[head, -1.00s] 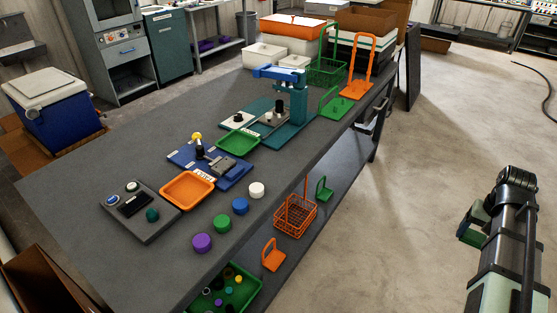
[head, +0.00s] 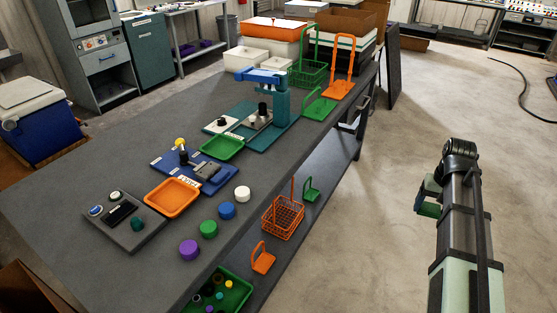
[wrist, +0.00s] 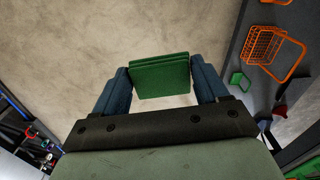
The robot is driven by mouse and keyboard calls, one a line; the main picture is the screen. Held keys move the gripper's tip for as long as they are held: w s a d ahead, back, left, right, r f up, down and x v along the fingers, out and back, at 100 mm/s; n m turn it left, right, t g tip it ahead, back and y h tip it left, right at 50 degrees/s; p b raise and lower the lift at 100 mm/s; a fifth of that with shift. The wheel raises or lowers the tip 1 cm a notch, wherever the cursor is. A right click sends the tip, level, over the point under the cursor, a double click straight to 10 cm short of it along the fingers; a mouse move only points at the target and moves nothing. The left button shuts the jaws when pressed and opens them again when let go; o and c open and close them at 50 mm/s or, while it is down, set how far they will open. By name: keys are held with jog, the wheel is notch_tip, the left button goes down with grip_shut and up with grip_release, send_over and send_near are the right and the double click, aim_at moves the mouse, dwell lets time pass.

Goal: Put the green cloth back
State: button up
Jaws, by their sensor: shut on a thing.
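The green cloth (wrist: 160,77) is a folded, flat green block in the wrist view. My gripper (wrist: 160,85) is shut on it, with one blue finger at each side. In the head view my gripper (head: 425,198) is at the right, over bare floor and clear of the table. Part of the green cloth (head: 429,209) shows there beside the gripper. The floor lies well below the cloth in the wrist view.
The long dark table (head: 90,190) carries an orange tray (head: 172,198), a green tray (head: 222,147), several coloured caps and a teal press (head: 281,100). Its lower shelf (head: 325,165) holds an orange basket (head: 283,217) and small holders. Open floor lies to the right.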

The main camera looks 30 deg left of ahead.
aim_at(145, 184)
jog(key=w+a+r+n, duration=0.1)
jog(key=a+n, duration=0.1)
jog(key=a, duration=1)
jog(key=w+a+r+n, duration=0.2)
jog(key=a, duration=1)
jog(key=s+a+r+n, duration=0.1)
jog(key=s+a, duration=0.5)
jog(key=a, duration=0.8)
jog(key=s+a+r+n, duration=0.2)
jog(key=s+a+n, duration=0.2)
jog(key=a, duration=1)
jog(key=s+a+r+n, duration=0.1)
jog(key=s+a+n, duration=0.2)
jog(key=s+a, duration=0.5)
jog(key=shift+s+a+r, duration=0.1)
jog(key=shift+a, duration=1.6)
jog(key=shift+s+a+r, duration=0.1)
jog(key=shift+a, duration=1.6)
jog(key=s+a+r+n, duration=0.3)
jog(key=s+a+n, duration=0.1)
jog(key=s+a, duration=1.4)
jog(key=shift+s+d+f, duration=0.1)
jog(key=shift+s+f, duration=0.1)
jog(key=shift+f, duration=1.55)
jog(key=shift+s+d+f, duration=0.15)
jog(key=shift+s+f, duration=0.05)
jog(key=shift+f, duration=1.5)
jog(key=shift+s+d+f, duration=0.1)
jog(key=shift+s+f, duration=0.1)
jog(key=shift+f, duration=1.55)
